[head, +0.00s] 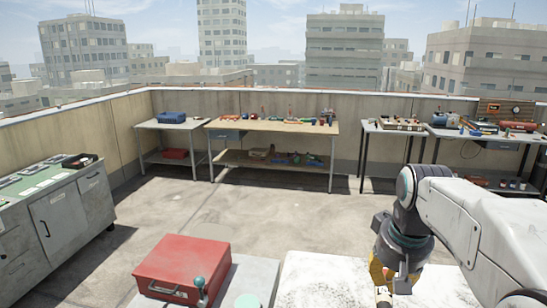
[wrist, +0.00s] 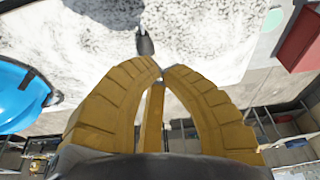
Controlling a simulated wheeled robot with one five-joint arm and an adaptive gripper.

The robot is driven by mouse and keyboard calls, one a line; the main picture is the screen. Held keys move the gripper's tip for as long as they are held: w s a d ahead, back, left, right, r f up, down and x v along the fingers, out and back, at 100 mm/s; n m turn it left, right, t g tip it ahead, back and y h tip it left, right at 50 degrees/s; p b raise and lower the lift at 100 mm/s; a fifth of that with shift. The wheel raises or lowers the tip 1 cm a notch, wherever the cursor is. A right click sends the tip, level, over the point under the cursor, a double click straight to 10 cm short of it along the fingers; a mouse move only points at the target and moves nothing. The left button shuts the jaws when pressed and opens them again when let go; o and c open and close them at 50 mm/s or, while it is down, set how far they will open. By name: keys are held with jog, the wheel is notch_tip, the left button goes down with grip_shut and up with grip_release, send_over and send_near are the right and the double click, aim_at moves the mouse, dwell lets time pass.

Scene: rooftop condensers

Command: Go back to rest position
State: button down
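My gripper (head: 381,284) hangs at the lower right of the head view, below my bent white and grey arm. Its yellow ribbed fingers show large in the wrist view (wrist: 161,72). Their tips come together with no clear gap, and I see nothing held between them. Just beyond the tips, a small dark object (wrist: 145,42) shows against the white speckled surface (wrist: 205,30); I cannot tell whether it touches them. The same white surface (head: 325,280) lies at the bottom of the head view.
A red metal box (head: 182,265) sits on a grey top left of the white surface. A bright blue rounded object (wrist: 15,92) is at the wrist view's left. A grey cabinet (head: 60,225) stands left; a wooden workbench (head: 270,127) stands by the wall. Open floor lies between.

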jog(key=s+a+f, duration=0.2)
jog(key=s+f, duration=0.1)
jog(key=s, duration=0.6)
jog(key=s+a+f+n+t, duration=0.1)
jog(key=s+a+f, duration=0.1)
jog(key=s, duration=0.8)
jog(key=shift+s+a+f, duration=0.2)
jog(key=shift+a+f, duration=0.1)
jog(key=shift+f, duration=0.35)
